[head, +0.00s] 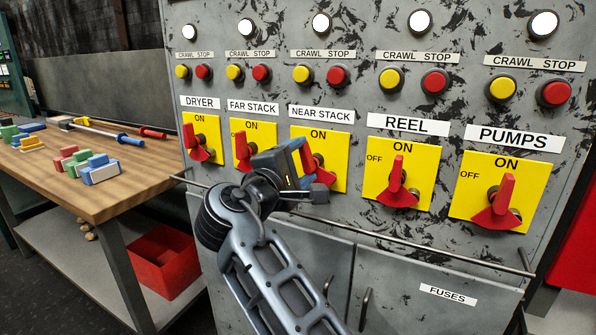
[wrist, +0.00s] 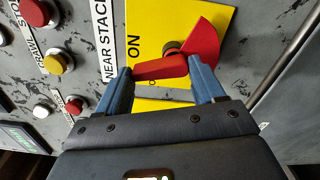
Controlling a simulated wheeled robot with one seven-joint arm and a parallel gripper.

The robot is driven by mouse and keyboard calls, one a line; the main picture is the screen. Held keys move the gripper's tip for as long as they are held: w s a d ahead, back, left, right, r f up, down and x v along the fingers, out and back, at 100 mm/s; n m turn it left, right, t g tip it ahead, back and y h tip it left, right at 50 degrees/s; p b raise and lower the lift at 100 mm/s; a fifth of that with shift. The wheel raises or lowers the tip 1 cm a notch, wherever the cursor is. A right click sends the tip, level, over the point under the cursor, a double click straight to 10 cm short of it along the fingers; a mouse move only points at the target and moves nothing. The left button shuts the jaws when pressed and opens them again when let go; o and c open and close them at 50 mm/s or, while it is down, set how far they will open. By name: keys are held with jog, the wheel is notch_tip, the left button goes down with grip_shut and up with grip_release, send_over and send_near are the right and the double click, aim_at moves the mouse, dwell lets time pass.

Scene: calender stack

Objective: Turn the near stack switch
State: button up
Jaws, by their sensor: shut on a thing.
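The near stack switch is a red handle (head: 318,163) on a yellow plate (head: 336,143) below the NEAR STACK label (head: 321,114). My gripper (head: 300,160) is at this plate and hides its lower left part. In the wrist view my gripper (wrist: 160,70) has its blue fingers shut on the red handle (wrist: 160,69), one near its tip and one near the wide red base. The handle points mostly up towards ON, leaning a little to the left in the head view.
The far stack switch (head: 243,150) is close on the left, and the reel switch (head: 398,185) on the right. A metal rail (head: 430,249) crosses the panel below. Crawl and stop buttons (head: 337,76) sit above. A wooden bench (head: 110,190) with coloured blocks stands at left.

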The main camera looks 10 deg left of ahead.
jog(key=shift+s+d+f+m+b, duration=0.1)
jog(key=shift+d+m+b, duration=0.1)
jog(key=shift+m+b, duration=1.1)
jog(key=shift+m+p, duration=0.35)
jog(key=shift+m, duration=0.25)
jog(key=o, duration=1)
jog(key=shift+o, duration=0.2)
jog(key=shift+s, duration=0.1)
jog(key=v, duration=0.7)
jog(key=shift+s, duration=0.3)
